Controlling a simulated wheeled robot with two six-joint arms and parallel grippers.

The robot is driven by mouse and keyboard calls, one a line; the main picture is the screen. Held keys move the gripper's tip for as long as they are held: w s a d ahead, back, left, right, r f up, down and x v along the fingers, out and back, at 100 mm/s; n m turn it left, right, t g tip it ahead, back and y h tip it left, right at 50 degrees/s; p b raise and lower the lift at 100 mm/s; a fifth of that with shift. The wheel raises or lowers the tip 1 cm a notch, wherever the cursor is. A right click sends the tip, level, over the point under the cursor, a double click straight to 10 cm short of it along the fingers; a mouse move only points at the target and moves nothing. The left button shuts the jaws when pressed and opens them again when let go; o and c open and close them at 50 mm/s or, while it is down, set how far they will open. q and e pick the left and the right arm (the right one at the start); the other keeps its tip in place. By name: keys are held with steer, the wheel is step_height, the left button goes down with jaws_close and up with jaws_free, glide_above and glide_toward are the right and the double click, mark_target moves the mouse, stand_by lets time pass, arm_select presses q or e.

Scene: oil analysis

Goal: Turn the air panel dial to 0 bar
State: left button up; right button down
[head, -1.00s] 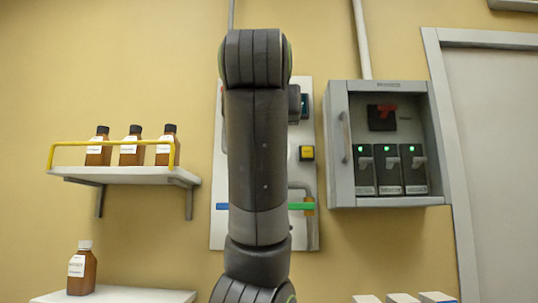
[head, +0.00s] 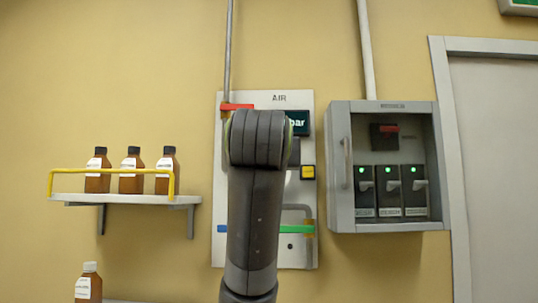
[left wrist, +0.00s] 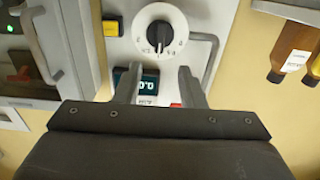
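The air panel (head: 304,255) is a pale wall plate marked AIR, partly hidden in the head view behind my arm. Its dial (left wrist: 160,28) is hidden in the head view. In the left wrist view it is a white disc with a black knob whose pointer mark points down the picture; the scale is too small to read surely. The dark display (head: 299,123) shows "bar" in the head view. In the left wrist view it seems to read 0.0 upside down. My left gripper (left wrist: 158,68) is open and empty, its fingers apart from the dial. My right gripper is out of view.
A grey cabinet (head: 343,217) with switches and green lights stands right of the panel. A shelf (head: 120,198) with brown bottles and a yellow rail is at left.

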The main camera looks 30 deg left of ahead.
arm_select(q)
steer(key=p+x, duration=0.5)
steer(key=x, duration=0.6)
steer(key=shift+w, duration=0.3)
steer(key=shift+a, duration=0.1)
jaws_close()
